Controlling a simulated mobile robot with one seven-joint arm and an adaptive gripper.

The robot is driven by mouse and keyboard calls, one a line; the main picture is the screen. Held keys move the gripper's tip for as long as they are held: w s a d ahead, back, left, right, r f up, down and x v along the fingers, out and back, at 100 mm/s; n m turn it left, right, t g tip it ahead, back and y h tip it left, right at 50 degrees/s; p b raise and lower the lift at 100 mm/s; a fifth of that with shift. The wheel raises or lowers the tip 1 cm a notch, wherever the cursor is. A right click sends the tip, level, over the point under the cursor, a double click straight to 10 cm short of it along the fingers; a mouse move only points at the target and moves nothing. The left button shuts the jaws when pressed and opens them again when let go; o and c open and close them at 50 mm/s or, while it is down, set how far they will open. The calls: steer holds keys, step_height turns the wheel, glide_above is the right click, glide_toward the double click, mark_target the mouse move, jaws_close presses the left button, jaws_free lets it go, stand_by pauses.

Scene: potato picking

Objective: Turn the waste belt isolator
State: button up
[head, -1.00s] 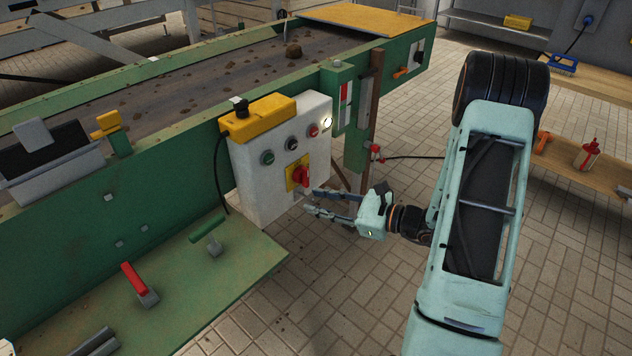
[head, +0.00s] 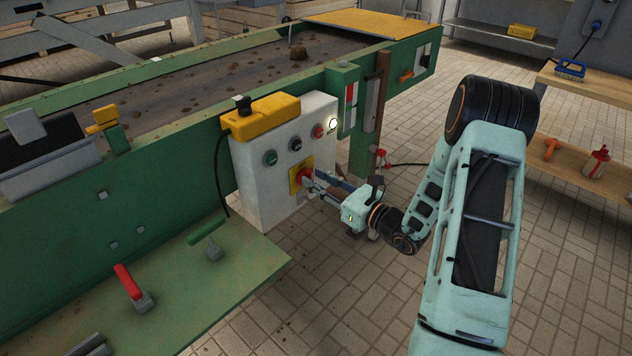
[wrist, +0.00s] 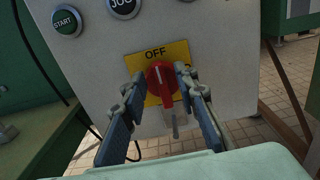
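The isolator is a red rotary knob (wrist: 161,80) on a yellow plate (wrist: 138,62) with "OFF" printed above it. The knob's grip looks roughly upright in the wrist view. In the head view the knob (head: 306,175) sits low on the white control box (head: 262,186). My gripper (wrist: 159,82) has one fingertip on each side of the knob, with narrow gaps; firm contact cannot be made out. In the head view my gripper (head: 317,183) reaches the knob from the right. A small grey piece (wrist: 174,124) hangs below the knob. The plate's right side is partly hidden by a finger.
A green START button (wrist: 67,21) and a JOG button (wrist: 124,5) are above the knob. A yellow unit (head: 262,116) tops the box. The green conveyor (head: 170,150) stands behind, carrying brown lumps. A red-handled lever (head: 128,282) is at lower left. Tiled floor is open below.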

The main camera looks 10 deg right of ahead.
steer(key=shift+w+a, duration=0.2)
steer(key=shift+w, duration=0.05)
jaws_close()
steer(key=shift+d+r+m+p, duration=0.1)
steer(key=shift+m+p, duration=0.2)
steer(key=shift+p, duration=0.1)
steer(key=m+p, duration=0.3)
steer(key=m, duration=0.2)
steer(key=f+m+p, duration=0.1)
steer(key=m+p, duration=0.3)
steer(key=m, duration=0.2)
steer(key=w+d+m+p, duration=0.1)
steer(key=m+p, duration=0.3)
steer(key=m, duration=0.2)
steer(key=shift+f, duration=0.4)
steer(key=shift+m, duration=0.3)
